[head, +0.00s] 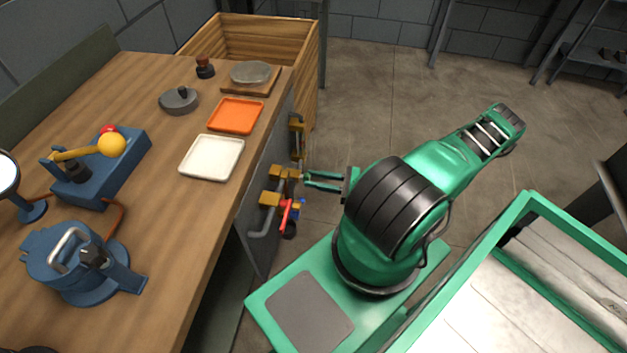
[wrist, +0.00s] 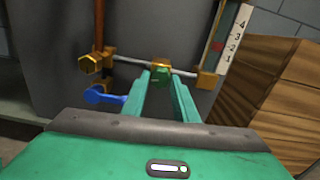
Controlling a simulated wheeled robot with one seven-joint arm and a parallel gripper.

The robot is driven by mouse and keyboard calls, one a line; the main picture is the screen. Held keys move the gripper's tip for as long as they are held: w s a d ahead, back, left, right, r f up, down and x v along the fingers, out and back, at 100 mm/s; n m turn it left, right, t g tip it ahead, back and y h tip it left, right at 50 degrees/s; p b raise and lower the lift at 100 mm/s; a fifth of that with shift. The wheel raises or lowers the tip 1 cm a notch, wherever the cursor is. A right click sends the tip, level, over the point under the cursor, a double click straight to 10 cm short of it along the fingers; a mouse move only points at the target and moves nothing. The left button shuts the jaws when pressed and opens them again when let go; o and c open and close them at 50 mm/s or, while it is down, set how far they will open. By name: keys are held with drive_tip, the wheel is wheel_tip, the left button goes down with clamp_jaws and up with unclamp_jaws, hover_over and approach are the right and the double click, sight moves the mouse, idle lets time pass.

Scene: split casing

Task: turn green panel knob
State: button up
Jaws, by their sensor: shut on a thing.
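The green panel knob (wrist: 160,77) sits at a brass fitting (wrist: 161,64) on a grey pipe along the panel. My gripper (head: 306,180) reaches level to the panel on the bench's side. In the wrist view its two green fingers lie either side of the knob and are shut on it. The knob's turn angle is not clear. In the head view the knob is hidden at the fingertips, beside the brass fittings (head: 279,172).
A blue handle (wrist: 100,95) is left of the fingers; a red lever (head: 285,214) hangs below the pipe in the head view. A numbered gauge (wrist: 233,45) stands at right. A wooden crate (head: 262,38) is beyond the bench (head: 150,238), which bears trays and tools.

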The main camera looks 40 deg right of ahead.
drive_tip(key=shift+n, duration=0.9)
drive_tip(key=o, duration=1.1)
drive_tip(key=shift+c, duration=0.2)
drive_tip(key=shift+d, duration=0.1)
drive_tip(key=v, duration=1)
drive_tip(key=shift+s+d, duration=0.2)
drive_tip(key=shift+s, duration=0.1)
